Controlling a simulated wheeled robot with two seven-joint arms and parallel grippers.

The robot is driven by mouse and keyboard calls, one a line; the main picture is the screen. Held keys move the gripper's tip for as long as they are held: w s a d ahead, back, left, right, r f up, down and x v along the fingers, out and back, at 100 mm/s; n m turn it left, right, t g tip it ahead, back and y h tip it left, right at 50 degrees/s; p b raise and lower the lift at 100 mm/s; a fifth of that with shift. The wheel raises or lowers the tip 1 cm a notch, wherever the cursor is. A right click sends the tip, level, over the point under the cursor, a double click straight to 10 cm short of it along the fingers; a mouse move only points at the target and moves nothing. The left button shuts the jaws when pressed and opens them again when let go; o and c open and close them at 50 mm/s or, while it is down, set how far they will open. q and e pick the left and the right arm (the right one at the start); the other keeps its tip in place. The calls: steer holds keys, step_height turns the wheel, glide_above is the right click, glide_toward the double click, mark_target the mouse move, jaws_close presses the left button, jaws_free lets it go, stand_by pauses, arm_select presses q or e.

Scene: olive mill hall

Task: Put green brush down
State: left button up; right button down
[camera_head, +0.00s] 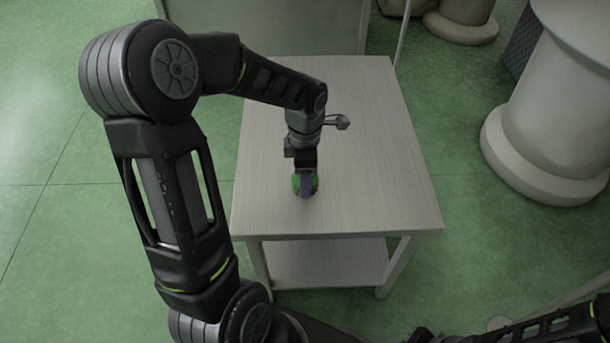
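The green brush (297,184) is over the near half of the pale table (365,150), in the camera_head view. My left gripper (306,183) points down at it, and green shows on both sides of the front finger. The gripper appears shut on the brush. The fingers hide most of the brush, and I cannot tell whether it touches the tabletop. My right arm shows only in part at the bottom right, and its gripper is out of view.
The rest of the tabletop is bare, and the table has a lower shelf (325,265). A big pale column-like object (550,110) stands on the green floor to the right. A grey cabinet (270,25) stands behind the table.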

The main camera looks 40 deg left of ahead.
arm_select(q)
steer(key=shift+f, duration=0.2)
steer(key=o, duration=1.2)
steer(key=shift+r, duration=0.1)
steer(key=shift+r, duration=0.1)
steer(key=shift+r, duration=0.25)
step_height(320, 180, up, 12)
steer(key=shift+f+p, duration=0.15)
steer(key=shift+p, duration=0.9)
steer(key=shift+d+f, duration=0.1)
